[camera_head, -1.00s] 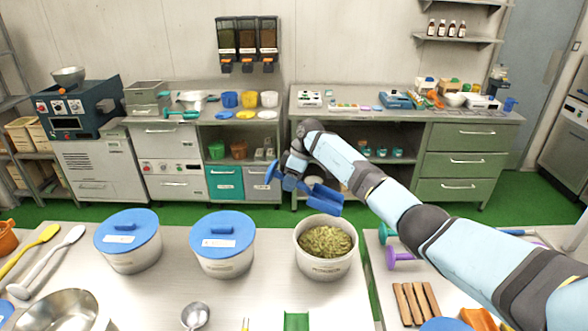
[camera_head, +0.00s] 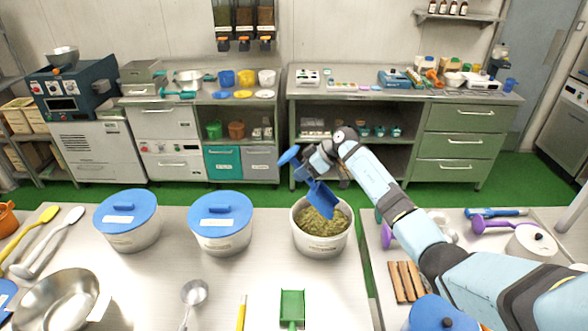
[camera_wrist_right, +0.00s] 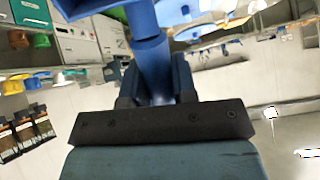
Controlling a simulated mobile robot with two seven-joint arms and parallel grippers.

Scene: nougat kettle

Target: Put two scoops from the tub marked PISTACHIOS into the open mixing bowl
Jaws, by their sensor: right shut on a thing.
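The open white tub (camera_head: 320,246) of chopped green pistachios (camera_head: 318,222) stands on the near table; the print on its front is too small to read. My right gripper (camera_head: 312,170) is shut on a blue scoop (camera_head: 322,198), whose handle (camera_wrist_right: 153,55) also shows in the right wrist view. The scoop points down over the tub's mouth, its lower end at or in the pistachios; contact is hard to tell. The steel mixing bowl (camera_head: 58,299) sits open at the table's near left, partly cut off by the frame. My left gripper is out of view.
Two white tubs with blue lids (camera_head: 126,213) (camera_head: 221,215) stand between bowl and open tub. A steel ladle (camera_head: 194,293), a green scoop (camera_head: 292,305) and a yellow-handled tool (camera_head: 241,312) lie in front. Brown sticks (camera_head: 407,282) lie on the right table, beyond a gap.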

